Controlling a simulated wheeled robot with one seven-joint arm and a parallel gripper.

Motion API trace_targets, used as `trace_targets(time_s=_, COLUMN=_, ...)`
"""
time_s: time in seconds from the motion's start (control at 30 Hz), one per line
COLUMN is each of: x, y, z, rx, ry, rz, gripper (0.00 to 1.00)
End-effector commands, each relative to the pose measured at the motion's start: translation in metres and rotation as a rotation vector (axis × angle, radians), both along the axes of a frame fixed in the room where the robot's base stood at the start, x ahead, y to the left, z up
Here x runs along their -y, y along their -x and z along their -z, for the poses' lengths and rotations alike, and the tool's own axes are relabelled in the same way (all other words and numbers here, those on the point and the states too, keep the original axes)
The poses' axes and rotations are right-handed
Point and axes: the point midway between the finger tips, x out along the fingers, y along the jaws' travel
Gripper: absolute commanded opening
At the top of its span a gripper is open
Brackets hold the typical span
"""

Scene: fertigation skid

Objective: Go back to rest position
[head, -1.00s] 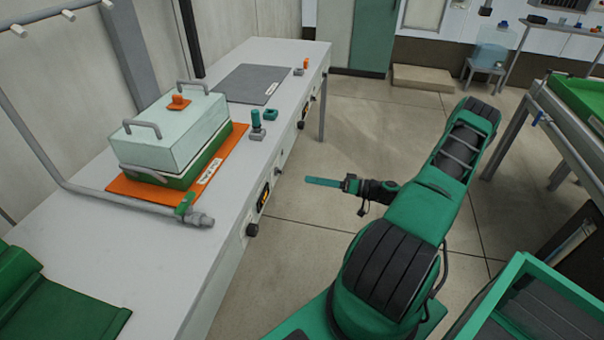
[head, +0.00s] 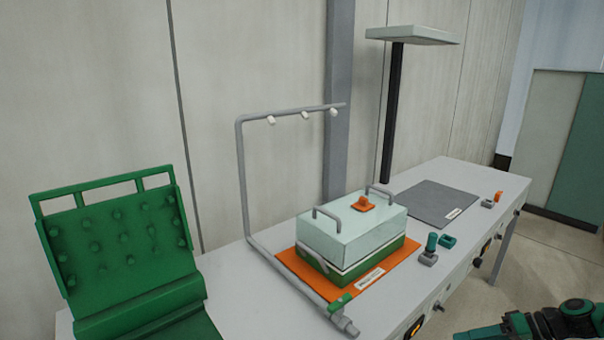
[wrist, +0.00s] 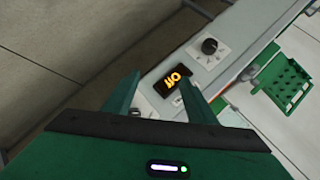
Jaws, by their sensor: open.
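My gripper (wrist: 158,88) is open in the wrist view, with its two green fingers apart and nothing held between them. The rest of my arm is out of that view.
The bench (head: 437,262) runs along the wall. It carries a lidded box (head: 350,232) on an orange mat (head: 390,274), a grey pipe frame (head: 240,180), a green studded panel (head: 120,240) and a dark grey pad (head: 432,203). A knob (wrist: 209,46) sticks out from its front.

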Motion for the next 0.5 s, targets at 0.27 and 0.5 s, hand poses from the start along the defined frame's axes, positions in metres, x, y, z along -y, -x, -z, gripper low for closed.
trace_targets(time_s=0.27, x=-0.011, y=0.029, z=-0.043, rx=-0.222, ry=0.205, rz=-0.04, gripper=0.52)
trace_targets(time_s=0.5, x=-0.016, y=0.058, z=-0.087, rx=-0.374, ry=0.376, rz=-0.001, gripper=0.52)
